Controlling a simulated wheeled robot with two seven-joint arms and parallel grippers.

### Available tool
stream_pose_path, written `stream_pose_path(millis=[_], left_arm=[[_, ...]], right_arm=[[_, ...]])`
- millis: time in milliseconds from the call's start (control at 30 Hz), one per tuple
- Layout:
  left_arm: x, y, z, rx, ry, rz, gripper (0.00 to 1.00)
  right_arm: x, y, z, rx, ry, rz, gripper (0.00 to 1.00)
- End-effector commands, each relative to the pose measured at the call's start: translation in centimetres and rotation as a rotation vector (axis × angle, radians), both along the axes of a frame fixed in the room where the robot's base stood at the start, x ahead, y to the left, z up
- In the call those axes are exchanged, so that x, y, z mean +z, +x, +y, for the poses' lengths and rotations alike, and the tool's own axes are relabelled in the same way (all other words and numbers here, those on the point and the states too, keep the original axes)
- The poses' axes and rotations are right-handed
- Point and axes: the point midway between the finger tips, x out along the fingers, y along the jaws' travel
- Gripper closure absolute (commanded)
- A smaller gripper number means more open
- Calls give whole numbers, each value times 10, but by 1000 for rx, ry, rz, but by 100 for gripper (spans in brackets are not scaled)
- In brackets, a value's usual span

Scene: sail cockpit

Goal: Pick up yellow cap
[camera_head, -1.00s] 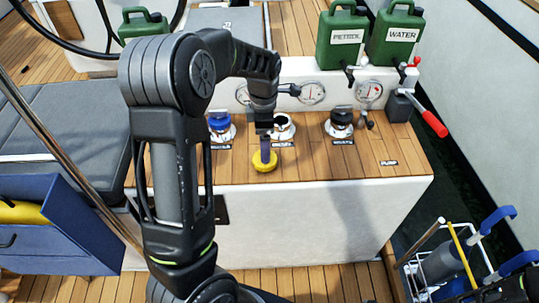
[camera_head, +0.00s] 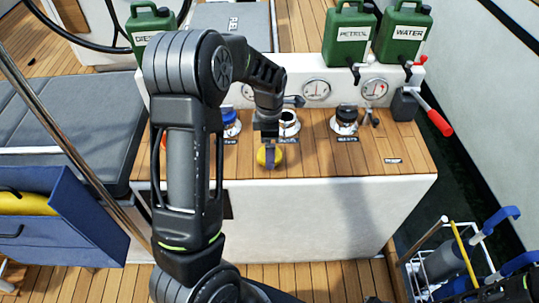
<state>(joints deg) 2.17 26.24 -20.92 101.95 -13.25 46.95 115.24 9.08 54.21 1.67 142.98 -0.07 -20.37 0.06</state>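The yellow cap (camera_head: 278,160) is on the wooden counter top, near its front edge, just in front of an open round fitting (camera_head: 288,124). My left gripper (camera_head: 270,158) points down at the cap, and a grey finger covers its middle. The cap shows on both sides of that finger. I cannot tell whether the fingers are closed on it or whether it is lifted off the wood. My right gripper is not in view.
A blue cap (camera_head: 231,124) and a black cap (camera_head: 346,118) sit on fittings either side. Gauges and green canisters (camera_head: 350,35) stand behind. A red-handled lever (camera_head: 436,120) is at right. The counter's right part (camera_head: 390,145) is mostly clear.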

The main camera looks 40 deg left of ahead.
Motion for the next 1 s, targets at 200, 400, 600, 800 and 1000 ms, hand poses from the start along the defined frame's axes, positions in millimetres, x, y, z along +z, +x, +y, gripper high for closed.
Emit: stream_pose_path(millis=[200, 400, 600, 800, 1000], left_arm=[[-29, -1, 0, 0, 0, 1, 8], [-33, 0, 0, 0, 1, -1, 8], [-32, 0, 0, 0, 1, -1, 8], [-32, 0, 0, 0, 1, -1, 8], [-32, 0, 0, 0, 1, -1, 20]], right_arm=[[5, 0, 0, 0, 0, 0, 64], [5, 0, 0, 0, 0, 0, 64], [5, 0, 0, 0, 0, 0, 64], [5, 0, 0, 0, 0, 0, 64], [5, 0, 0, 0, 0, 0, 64]])
